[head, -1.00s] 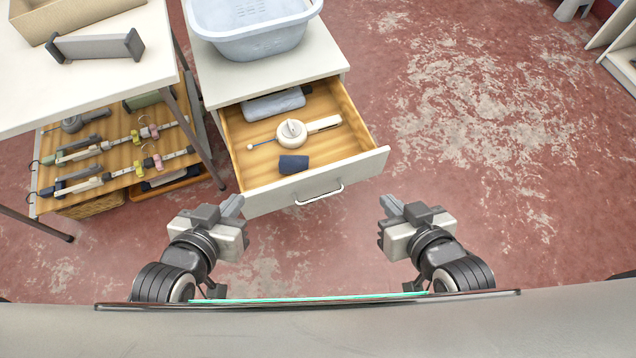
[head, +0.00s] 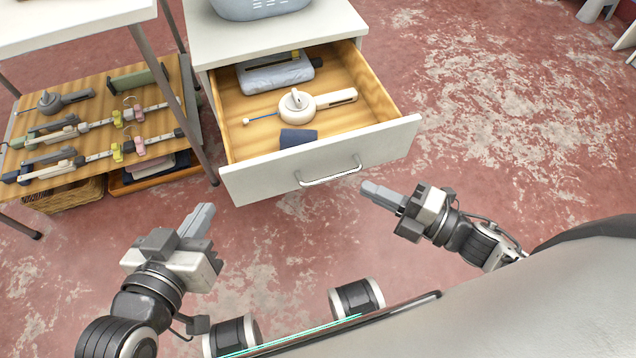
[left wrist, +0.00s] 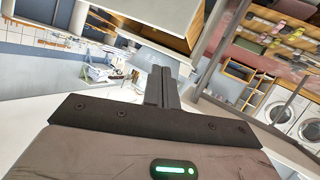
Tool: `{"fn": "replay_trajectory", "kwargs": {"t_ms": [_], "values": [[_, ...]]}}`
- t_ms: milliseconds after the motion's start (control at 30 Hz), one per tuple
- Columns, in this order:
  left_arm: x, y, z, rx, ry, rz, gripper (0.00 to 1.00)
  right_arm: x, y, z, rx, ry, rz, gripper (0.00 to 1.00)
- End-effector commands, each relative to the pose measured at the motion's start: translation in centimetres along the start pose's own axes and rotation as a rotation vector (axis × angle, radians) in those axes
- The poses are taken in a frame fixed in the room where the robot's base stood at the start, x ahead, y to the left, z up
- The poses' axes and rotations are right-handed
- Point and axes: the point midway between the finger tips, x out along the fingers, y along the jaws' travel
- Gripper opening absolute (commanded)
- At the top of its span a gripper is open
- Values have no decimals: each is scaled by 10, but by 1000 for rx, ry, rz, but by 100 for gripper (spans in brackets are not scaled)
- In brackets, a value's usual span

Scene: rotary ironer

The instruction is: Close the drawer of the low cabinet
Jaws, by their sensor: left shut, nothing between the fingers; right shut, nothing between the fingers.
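The low cabinet (head: 265,35) is white, and its drawer (head: 322,163) is pulled well out toward me. The drawer has a wooden inside and a metal bar handle (head: 330,172) on its white front. My right gripper (head: 368,189) is shut and empty, just in front of the drawer front, right of and slightly below the handle. A small gap seems to show between them. My left gripper (head: 203,212) is shut and empty, in front and left of the drawer's left corner. Its shut fingers (left wrist: 162,85) also show in the left wrist view.
In the drawer lie a white round device with a handle (head: 300,103), a grey-blue bundle (head: 270,74) and a dark blue cloth (head: 297,137). A blue-grey tub (head: 260,8) stands on the cabinet. A table with a wooden lower shelf (head: 90,150) stands left.

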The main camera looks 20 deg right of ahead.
Motion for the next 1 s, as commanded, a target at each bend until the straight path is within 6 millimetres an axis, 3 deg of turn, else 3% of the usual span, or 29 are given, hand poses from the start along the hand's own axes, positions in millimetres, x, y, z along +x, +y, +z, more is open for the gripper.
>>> {"fn": "replay_trajectory", "kwargs": {"t_ms": [33,233,700,1000], "values": [[4,0,8,0,8,8,0,-3,-14,0,-47,36,-2,0],[4,2,5,-1,22,19,0,5,-16,-4,-104,84,2,0],[4,6,0,-32,72,43,0,99,-15,-9,-100,80,3,0],[5,9,-4,-64,97,63,0,122,-13,14,-97,79,0,0]]}}
